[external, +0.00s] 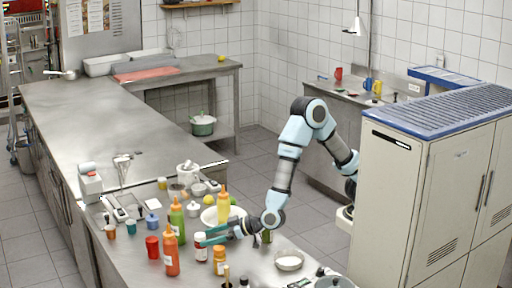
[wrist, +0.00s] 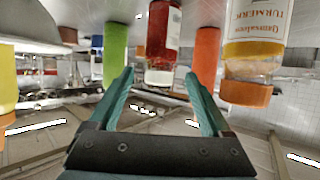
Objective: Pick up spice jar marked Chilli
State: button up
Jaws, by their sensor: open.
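My gripper (external: 203,236) is open and empty, pointing left over the counter beside the jar. The fingers also show in the wrist view (wrist: 160,80). A turmeric jar with an orange lid (external: 219,261) stands close by, also in the wrist view (wrist: 250,55).
An orange bottle (external: 171,255), a green bottle (external: 178,220) and a yellow bottle (external: 223,207) stand near my gripper. A red container (external: 152,247) is at the left. A white bowl (external: 289,260) is at the right. The long counter behind (external: 100,120) is mostly clear.

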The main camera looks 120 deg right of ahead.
jog(key=shift+p+x, duration=0.7)
jog(key=shift+x, duration=2.75)
jog(key=shift+r, duration=0.1)
grip_shut()
